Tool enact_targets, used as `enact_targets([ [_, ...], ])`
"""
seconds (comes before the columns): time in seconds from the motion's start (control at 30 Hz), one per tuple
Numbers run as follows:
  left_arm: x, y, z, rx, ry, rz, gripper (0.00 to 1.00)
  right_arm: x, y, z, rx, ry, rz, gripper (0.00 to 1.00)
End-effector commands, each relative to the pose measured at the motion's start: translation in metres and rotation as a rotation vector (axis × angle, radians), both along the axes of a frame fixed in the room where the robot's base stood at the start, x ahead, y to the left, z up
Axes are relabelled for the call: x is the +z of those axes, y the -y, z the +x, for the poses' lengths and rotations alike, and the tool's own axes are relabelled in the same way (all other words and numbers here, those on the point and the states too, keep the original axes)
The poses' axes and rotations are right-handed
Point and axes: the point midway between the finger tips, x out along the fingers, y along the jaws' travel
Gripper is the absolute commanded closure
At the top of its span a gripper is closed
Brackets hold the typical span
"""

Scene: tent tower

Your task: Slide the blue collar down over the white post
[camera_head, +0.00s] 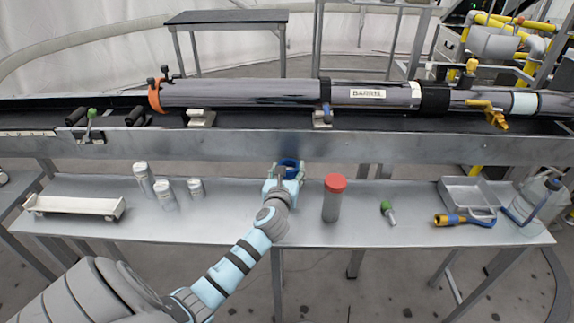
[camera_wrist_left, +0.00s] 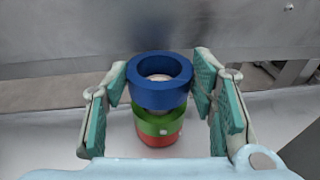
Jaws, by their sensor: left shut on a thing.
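The blue collar (camera_wrist_left: 160,97) is a thick ring between the fingers of my left gripper (camera_wrist_left: 160,85), which is shut on it. It also shows in the head view (camera_head: 289,163), at the tip of my left gripper (camera_head: 284,172) over the back of the bench. A pale surface, seemingly the top of the white post (camera_wrist_left: 158,77), shows through the collar's hole. I cannot tell whether the collar is around the post or just above it. A green ring (camera_wrist_left: 158,122) and a red ring (camera_wrist_left: 158,140) sit below the collar. The rest of the post is hidden.
The metal bench (camera_head: 240,222) also holds a red-lidded jar (camera_head: 333,200), several grey cylinders (camera_head: 166,194), a white tray (camera_head: 75,206), a green-handled tool (camera_head: 388,212) and a metal tray (camera_head: 468,193). A long beam (camera_head: 230,146) carrying a dark barrel (camera_head: 250,93) runs behind.

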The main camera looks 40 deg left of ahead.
Motion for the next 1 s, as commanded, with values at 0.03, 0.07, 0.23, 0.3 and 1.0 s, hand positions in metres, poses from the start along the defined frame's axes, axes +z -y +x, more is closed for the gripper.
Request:
enact_targets([
  [0.03,-0.005,0.0,0.0,0.0,0.0,0.001,0.84,-0.004,0.0,0.0,0.0,0.0,0.0,0.3],
  [0.07,-0.007,0.0,0.0,0.0,0.0,0.001,0.84,-0.005,0.0,0.0,0.0,0.0,0.0,0.3],
  [0.23,-0.013,0.0,0.0,0.0,0.001,0.0,0.84,-0.007,0.0,0.0,0.0,0.0,0.0,0.3],
  [0.3,-0.013,0.0,0.0,0.0,0.001,0.0,0.84,-0.007,0.0,0.0,0.0,0.0,0.0,0.3],
  [1.0,-0.018,0.0,0.0,0.0,0.001,0.0,0.84,-0.006,0.0,0.0,0.0,0.0,0.0,0.3],
])
